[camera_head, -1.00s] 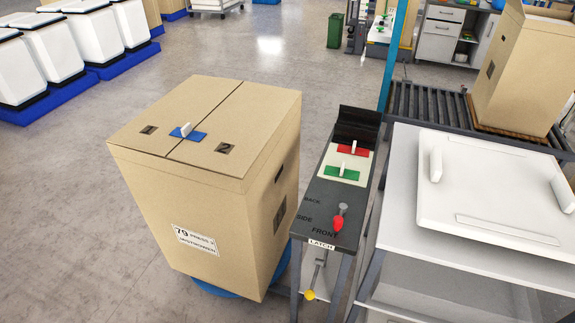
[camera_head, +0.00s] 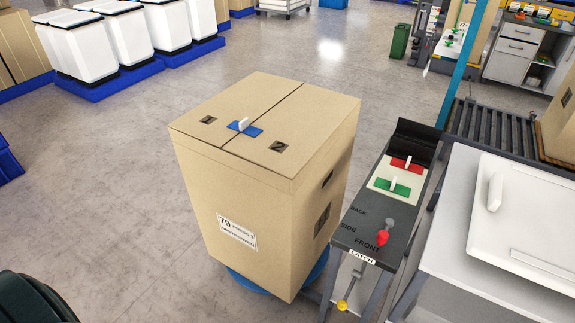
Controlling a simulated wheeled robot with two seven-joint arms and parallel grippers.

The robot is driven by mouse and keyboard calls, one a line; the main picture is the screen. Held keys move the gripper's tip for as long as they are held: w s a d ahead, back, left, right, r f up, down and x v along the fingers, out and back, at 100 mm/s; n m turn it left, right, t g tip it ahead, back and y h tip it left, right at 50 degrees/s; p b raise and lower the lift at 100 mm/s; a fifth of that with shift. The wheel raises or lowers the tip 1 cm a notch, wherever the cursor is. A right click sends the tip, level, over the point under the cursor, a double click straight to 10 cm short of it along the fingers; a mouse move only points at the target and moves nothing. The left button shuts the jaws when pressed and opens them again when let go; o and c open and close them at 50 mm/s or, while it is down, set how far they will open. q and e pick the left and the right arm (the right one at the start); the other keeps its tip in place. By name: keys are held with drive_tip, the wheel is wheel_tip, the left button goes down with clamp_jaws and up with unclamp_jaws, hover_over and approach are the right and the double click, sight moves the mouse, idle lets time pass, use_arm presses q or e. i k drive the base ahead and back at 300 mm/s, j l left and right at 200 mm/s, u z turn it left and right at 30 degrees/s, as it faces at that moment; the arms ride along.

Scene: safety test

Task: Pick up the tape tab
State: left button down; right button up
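A blue tape tab (camera_head: 246,131) with an upright white grip (camera_head: 243,124) lies across the top seam of a closed cardboard box (camera_head: 233,190), between the marks 1 and 2. A red tab (camera_head: 416,165) and a green tab (camera_head: 401,189), each with a white grip, lie on a pale plate on the narrow dark stand (camera_head: 372,213) right of the box. Neither gripper's fingers show. A dark rounded shape is cut off at the lower left corner; I cannot tell what part it is.
The box stands on a round blue base (camera_head: 268,282). The stand has a red-knobbed lever (camera_head: 384,236) and a yellow knob (camera_head: 342,305). A white table (camera_head: 455,240) with a white panel stands at right, near a roller conveyor (camera_head: 500,130).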

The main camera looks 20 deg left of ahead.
sight(398, 189)
drive_tip(key=i+j+z, duration=0.2)
drive_tip(key=z, duration=0.15)
drive_tip(key=i+j+z, duration=0.15)
drive_tip(key=j+z, duration=0.2)
drive_tip(key=i+j+z, duration=0.1)
drive_tip(key=j+z, duration=0.3)
